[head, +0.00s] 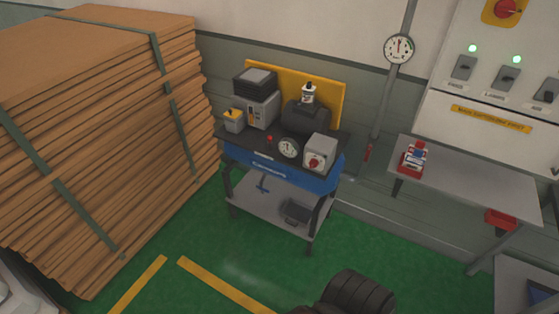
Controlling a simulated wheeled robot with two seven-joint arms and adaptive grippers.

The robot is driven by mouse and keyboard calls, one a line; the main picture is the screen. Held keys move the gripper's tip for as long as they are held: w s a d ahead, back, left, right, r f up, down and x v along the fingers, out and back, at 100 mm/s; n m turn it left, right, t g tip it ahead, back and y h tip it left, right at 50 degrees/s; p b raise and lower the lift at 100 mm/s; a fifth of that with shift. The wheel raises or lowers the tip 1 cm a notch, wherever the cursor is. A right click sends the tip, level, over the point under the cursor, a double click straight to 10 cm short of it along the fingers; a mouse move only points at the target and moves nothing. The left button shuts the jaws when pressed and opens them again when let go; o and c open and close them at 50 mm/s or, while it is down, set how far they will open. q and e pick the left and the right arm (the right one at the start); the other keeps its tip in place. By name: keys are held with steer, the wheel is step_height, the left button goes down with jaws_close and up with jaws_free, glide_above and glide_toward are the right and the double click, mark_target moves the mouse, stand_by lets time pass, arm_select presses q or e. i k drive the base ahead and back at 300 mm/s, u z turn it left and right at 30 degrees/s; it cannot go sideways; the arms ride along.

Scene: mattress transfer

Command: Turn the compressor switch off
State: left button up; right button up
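A blue-fronted cart (262,168) stands against the wall in the middle of the head view, with small white lettering I cannot read surely. On it are a dark rounded machine (305,116), a round gauge (289,148) and a grey box with a red rotary knob (314,162). At the upper right, a pale wall panel (455,85) carries a row of grey switches: a left one (463,67), a middle one (508,77) and a right one (546,90). Their labels are too small to read surely.
A strapped stack of brown boards (95,140) fills the left. A grey table (470,180) with a red-and-white item (413,158) stands below the panel. A wall gauge (398,49) hangs on a pipe. Green floor (170,240) with yellow lines is open in front.

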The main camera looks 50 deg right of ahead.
mark_target(313, 163)
steer(key=z, duration=0.05)
steer(key=i, duration=0.6)
steer(key=z, duration=0.95)
steer(key=i, duration=0.6)
steer(key=z, duration=0.7)
